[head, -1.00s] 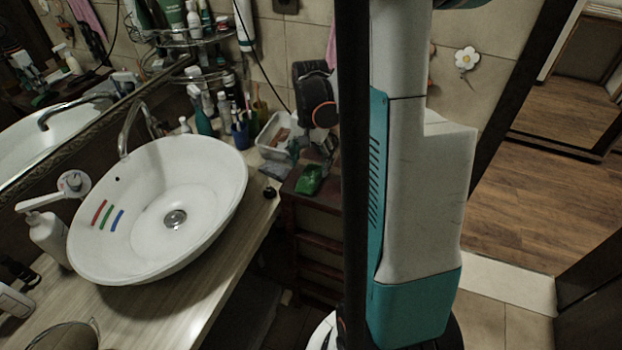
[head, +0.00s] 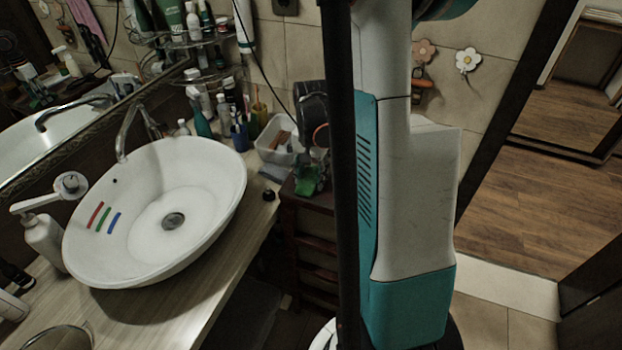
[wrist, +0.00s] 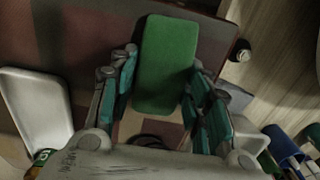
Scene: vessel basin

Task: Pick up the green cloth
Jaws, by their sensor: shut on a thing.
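The green cloth (head: 304,187) is at the top of the dark red cabinet (head: 318,201), right of the basin in the head view. In the wrist view the green cloth (wrist: 166,62) looks like a rounded rectangular block. It lies between the two fingers of my gripper (wrist: 163,68), which is shut on it. In the head view my gripper (head: 314,176) covers part of the cloth. I cannot tell whether the cloth still touches the cabinet top.
The white basin (head: 210,200) with its tap (head: 128,135) stands on the wooden counter (head: 215,285). A white plastic container (head: 275,145) and a blue cup (head: 240,136) stand close to the gripper. A small black object (head: 269,194) lies at the counter edge.

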